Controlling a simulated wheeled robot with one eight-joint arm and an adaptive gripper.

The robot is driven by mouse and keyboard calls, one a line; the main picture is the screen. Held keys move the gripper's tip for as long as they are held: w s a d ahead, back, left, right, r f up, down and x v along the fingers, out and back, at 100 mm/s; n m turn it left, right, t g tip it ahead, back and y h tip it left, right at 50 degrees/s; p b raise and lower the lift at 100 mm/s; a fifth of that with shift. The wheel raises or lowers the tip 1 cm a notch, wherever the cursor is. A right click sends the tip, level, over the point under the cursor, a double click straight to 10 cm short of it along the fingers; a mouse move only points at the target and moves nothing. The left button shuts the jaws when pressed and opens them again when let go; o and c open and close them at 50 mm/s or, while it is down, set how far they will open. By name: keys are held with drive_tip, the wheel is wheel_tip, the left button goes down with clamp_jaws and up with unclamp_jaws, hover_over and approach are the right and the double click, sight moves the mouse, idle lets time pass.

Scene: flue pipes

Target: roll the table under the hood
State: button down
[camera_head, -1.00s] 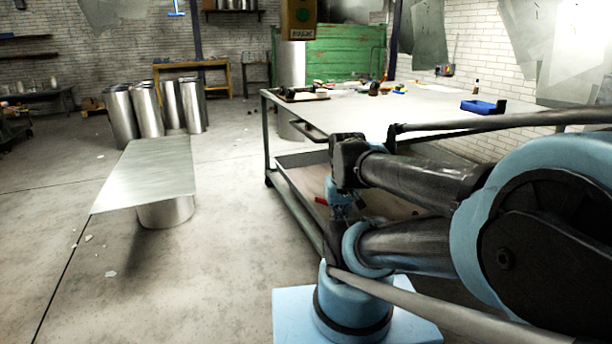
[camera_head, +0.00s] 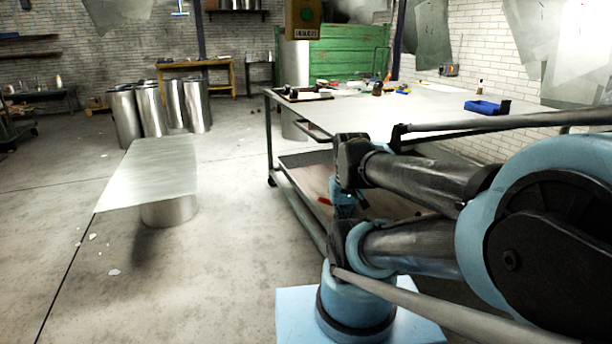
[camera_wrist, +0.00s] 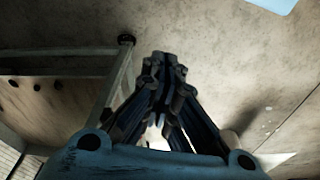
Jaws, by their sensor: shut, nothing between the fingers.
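The wheeled table (camera_head: 400,108) stands on the right in the head view, with a pale top, a lower shelf and a caster under its near left leg. In the wrist view its metal frame (camera_wrist: 122,78) and a dark caster show on the left. My gripper (camera_wrist: 166,62) is shut and empty, beside the table frame and apart from it as far as I can tell. I cannot recognise a hood in either view.
A metal sheet (camera_head: 150,170) rests on a short cylinder (camera_head: 170,211) at the left. Several shiny pipes (camera_head: 148,110) stand behind it. A green panel (camera_head: 345,55) and a yellow bench (camera_head: 195,67) are at the back. Floor between sheet and table is clear. A blue tray (camera_head: 483,106) lies on the table.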

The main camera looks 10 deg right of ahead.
drive_tip(key=c, duration=2.1)
unclamp_jaws()
drive_tip(key=o, duration=0.6)
drive_tip(key=shift+s+d+r, duration=0.15)
drive_tip(key=shift+d+r, duration=0.1)
drive_tip(key=shift+r, duration=0.4)
drive_tip(key=w+d+r+n+t+h, duration=0.15)
drive_tip(key=w+r+h, duration=0.35)
drive_tip(key=w, duration=0.8)
drive_tip(key=w+a+r+n+t+h, duration=0.1)
drive_tip(key=w+r+n+h, duration=0.15)
drive_tip(key=w+r, duration=0.75)
drive_tip(key=n+t+h, duration=0.3)
drive_tip(key=t+h, duration=0.2)
approach(304, 131)
drive_tip(key=x, duration=1.1)
drive_tip(key=shift+w+d, duration=0.1)
drive_tip(key=shift+w, duration=0.05)
